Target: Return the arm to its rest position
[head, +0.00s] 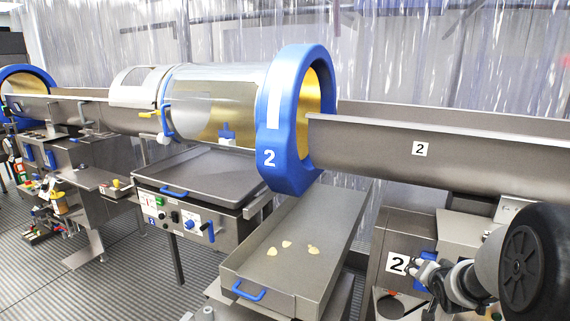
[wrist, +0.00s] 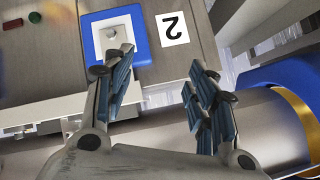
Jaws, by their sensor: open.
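My arm (head: 463,284) reaches in from the lower right of the head view, partly hidden behind a large dark wheel-like round part. My gripper (head: 422,276) is beside a blue panel (head: 427,258) on the grey cabinet, right of a "2" label (head: 397,263). In the wrist view my gripper (wrist: 162,72) is open, its fingers apart with nothing between them. The blue panel (wrist: 140,48) with a white switch-like piece (wrist: 115,38) lies beyond the left finger. I cannot tell whether the finger touches it.
A tray (head: 345,215) with a few chips stands left of the cabinet. Above it are the blue-rimmed drum (head: 269,125) and a long trough (head: 480,151). A control box (head: 178,219) stands further left. Grooved floor (head: 110,295) is open at lower left.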

